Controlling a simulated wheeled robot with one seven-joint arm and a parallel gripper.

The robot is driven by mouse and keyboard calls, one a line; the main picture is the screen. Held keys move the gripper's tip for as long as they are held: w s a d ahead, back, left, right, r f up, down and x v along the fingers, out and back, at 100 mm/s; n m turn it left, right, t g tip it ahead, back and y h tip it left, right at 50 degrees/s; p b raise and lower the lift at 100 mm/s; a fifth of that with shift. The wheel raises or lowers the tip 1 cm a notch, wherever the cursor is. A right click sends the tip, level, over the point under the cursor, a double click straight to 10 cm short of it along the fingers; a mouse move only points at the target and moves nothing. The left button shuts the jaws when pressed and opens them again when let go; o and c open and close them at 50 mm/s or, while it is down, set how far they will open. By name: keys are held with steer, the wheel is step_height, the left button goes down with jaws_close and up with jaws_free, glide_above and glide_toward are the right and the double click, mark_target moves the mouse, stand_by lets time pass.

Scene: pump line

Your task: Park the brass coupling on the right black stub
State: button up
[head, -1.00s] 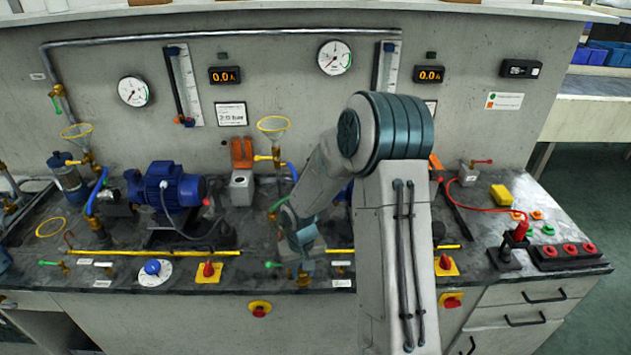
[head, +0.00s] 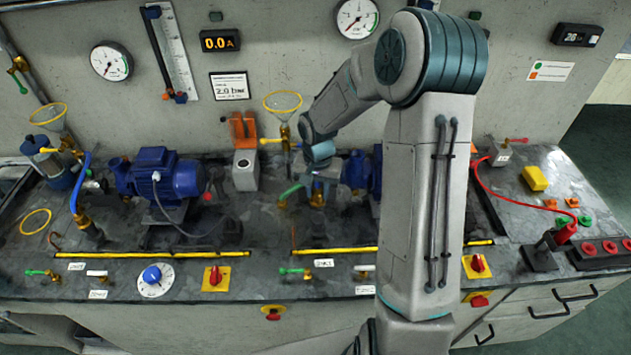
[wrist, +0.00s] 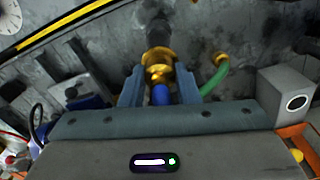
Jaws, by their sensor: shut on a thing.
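The brass coupling (wrist: 158,74) is between the two fingers of my gripper (wrist: 160,88) in the wrist view, with a short blue piece (wrist: 161,95) on its near side. My gripper is shut on it. A black stub (wrist: 158,32) lies in line just beyond the coupling; I cannot tell whether they touch or the coupling is around it. In the head view my gripper (head: 318,188) is low over the bench beside the right pump, with some brass (head: 317,201) showing beneath it.
The right blue pump (head: 357,170), a grey block (head: 246,170) and a yellow-rimmed funnel (head: 283,102) stand near. A yellow strip (head: 335,252) and valves line the bench front.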

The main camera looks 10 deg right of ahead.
mark_target(319, 203)
steer(key=shift+s+d+f+b, duration=0.15)
steer(key=shift+f+b, duration=0.2)
steer(key=shift+f, duration=0.25)
step_height(319, 203, down, 4)
steer(key=b, duration=0.2)
steer(key=shift+b, duration=0.35)
steer(key=shift+f+b, duration=0.55)
steer(key=shift+f+b, duration=0.5)
steer(key=shift+b, duration=0.4)
stand_by(1.5)
steer(key=o, duration=1.1)
steer(key=shift+c, duration=0.2)
steer(key=shift+r, duration=0.1)
steer(key=shift+r+p, duration=2.05)
steer(key=shift+r, duration=0.9)
